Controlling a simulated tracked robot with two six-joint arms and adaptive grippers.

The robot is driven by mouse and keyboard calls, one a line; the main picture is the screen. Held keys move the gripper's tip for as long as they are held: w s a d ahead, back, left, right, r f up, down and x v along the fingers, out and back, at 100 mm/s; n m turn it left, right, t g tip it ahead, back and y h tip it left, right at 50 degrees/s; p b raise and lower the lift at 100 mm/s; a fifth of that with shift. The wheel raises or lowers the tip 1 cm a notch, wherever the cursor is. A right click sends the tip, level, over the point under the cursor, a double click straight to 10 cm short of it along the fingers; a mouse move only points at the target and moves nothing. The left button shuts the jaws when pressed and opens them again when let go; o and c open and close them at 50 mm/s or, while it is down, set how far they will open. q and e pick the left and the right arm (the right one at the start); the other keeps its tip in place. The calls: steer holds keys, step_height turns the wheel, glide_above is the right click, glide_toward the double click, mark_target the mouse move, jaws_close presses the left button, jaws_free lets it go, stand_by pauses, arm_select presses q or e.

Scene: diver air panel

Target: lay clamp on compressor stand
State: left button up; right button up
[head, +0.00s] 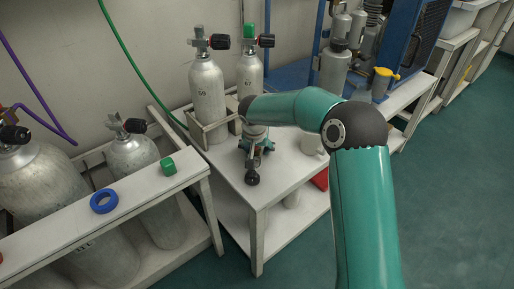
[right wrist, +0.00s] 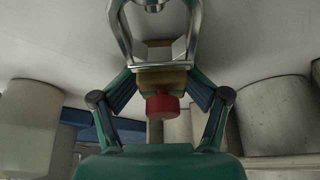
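The clamp (right wrist: 165,80) shows in the right wrist view as a silver metal yoke with a brass-coloured block and a red knob (right wrist: 162,105). My right gripper (right wrist: 161,88) has its two dark finger pads against the sides of the block, so it is shut on the clamp. In the head view my right gripper (head: 257,148) is over the white bench, in front of the two standing cylinders; the clamp cannot be made out there. The compressor stand (head: 408,97) is the white bench at the upper right, by the blue-framed compressor (head: 412,40). My left gripper is not in view.
Two grey cylinders (head: 207,90) (head: 249,75) stand in a rack behind my gripper. A dark round-ended fitting (head: 252,178) is just in front of it. A yellow-topped cup (head: 382,82) stands on the compressor stand.

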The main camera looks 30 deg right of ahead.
steer(key=shift+s+a+f, duration=0.1)
steer(key=shift+f, duration=0.1)
steer(key=v, duration=1.2)
steer(key=shift+r, duration=0.2)
